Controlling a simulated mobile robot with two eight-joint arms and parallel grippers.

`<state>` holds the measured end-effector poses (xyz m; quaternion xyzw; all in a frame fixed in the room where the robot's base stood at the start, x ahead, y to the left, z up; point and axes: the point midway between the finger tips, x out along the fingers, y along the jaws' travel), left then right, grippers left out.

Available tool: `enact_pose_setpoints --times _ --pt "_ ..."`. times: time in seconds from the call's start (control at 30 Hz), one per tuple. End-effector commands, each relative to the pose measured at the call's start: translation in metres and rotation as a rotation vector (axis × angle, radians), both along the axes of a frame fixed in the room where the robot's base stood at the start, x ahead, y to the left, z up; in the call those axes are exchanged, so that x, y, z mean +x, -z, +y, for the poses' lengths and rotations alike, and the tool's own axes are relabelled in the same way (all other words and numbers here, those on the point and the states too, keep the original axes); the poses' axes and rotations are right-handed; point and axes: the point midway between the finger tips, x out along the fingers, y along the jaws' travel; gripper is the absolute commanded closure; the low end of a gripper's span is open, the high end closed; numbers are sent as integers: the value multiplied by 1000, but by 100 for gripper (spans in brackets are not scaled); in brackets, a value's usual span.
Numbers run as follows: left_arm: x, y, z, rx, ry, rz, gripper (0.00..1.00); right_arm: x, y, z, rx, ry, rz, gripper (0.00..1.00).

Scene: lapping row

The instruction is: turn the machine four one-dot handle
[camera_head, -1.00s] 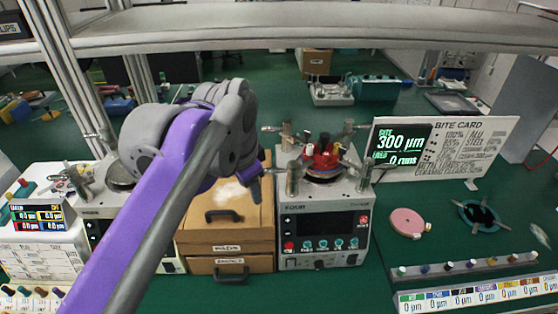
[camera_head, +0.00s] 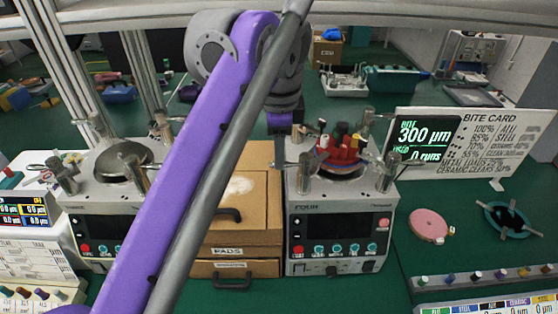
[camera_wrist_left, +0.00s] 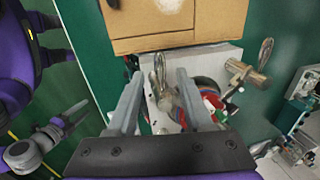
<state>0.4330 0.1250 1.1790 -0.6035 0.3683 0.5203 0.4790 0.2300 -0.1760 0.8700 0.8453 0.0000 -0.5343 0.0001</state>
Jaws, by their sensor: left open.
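Machine four (camera_head: 340,222) is a pale box marked FOUR, with metal handles around a round plate on top. Its front left handle (camera_head: 306,166) is close to my left gripper (camera_head: 279,150), which points down there. In the left wrist view, my left gripper (camera_wrist_left: 157,88) is open, with a metal handle (camera_wrist_left: 161,72) between its fingers. I cannot tell whether they touch it. No dot marks can be read on the handles, so I cannot tell which has one dot.
A brown drawer box (camera_head: 250,215) stands against the machine's left side. Another machine (camera_head: 105,215) is further left, partly behind my arm. Red parts (camera_head: 342,148) stand on machine four's plate. A bite card sign (camera_head: 493,140) and pink disc (camera_head: 429,225) are to the right.

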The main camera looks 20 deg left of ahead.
Motion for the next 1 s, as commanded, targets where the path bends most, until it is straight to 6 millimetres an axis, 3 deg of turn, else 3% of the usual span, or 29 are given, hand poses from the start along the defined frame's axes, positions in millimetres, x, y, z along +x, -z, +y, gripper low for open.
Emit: enact_pose_setpoints --times 0.2,0.53,0.57,0.83,1.0 --pt "5 24 2 0 -1 0 49 -1 6 0 0 0 2 39" --pt "5 28 2 0 -1 0 49 -1 6 0 0 0 2 39" --pt "5 28 2 0 -1 0 51 -1 6 0 0 0 2 39" --pt "5 28 2 0 -1 0 100 -1 6 0 0 0 2 39" --pt "5 28 2 0 -1 0 100 -1 6 0 0 0 2 39"
